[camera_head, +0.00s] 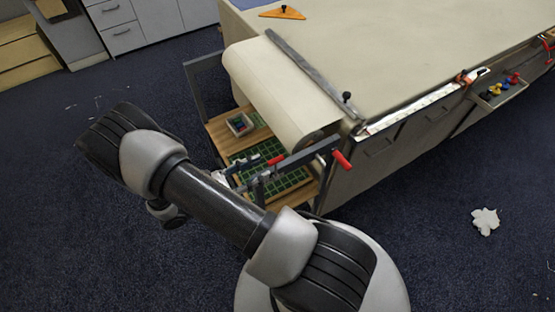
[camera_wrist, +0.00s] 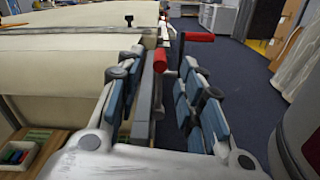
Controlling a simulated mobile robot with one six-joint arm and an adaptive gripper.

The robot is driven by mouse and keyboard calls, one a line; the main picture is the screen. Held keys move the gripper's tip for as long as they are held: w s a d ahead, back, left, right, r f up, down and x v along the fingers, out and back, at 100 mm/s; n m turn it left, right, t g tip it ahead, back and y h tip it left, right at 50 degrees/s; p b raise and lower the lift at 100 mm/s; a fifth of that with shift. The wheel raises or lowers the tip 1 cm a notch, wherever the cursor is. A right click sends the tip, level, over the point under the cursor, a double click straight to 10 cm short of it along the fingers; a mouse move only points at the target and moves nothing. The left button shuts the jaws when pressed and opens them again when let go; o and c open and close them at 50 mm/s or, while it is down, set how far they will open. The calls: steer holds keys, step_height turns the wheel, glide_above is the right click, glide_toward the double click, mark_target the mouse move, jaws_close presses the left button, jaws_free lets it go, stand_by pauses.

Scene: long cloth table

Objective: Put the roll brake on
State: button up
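The big cream cloth roll (camera_head: 270,90) hangs at the near end of the table. A grey metal arm (camera_head: 312,155) at its end carries a red handle (camera_head: 342,160); I take this to be the roll brake. A smaller red piece (camera_head: 277,158) sits close to my gripper. In the wrist view, my gripper (camera_wrist: 163,72) is open, its blue-padded fingers apart. A grey bar with a red tip (camera_wrist: 160,61) shows between the fingers, with no clear contact on both sides. The red handle (camera_wrist: 198,37) shows beyond them. My arm hides part of the mechanism in the head view.
A wooden shelf under the roll holds a green gridded mat (camera_head: 290,183) and a small tray (camera_head: 240,124). The cloth table (camera_head: 400,45) runs to the right, with a side tray of coloured items (camera_head: 500,90). A pale scrap (camera_head: 485,221) lies on the open floor.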

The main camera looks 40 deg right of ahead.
mark_target(277, 158)
steer(key=x, duration=0.7)
steer(key=shift+d+b, duration=0.15)
steer(key=shift+b, duration=0.25)
steer(key=shift+c, duration=0.5)
jaws_close()
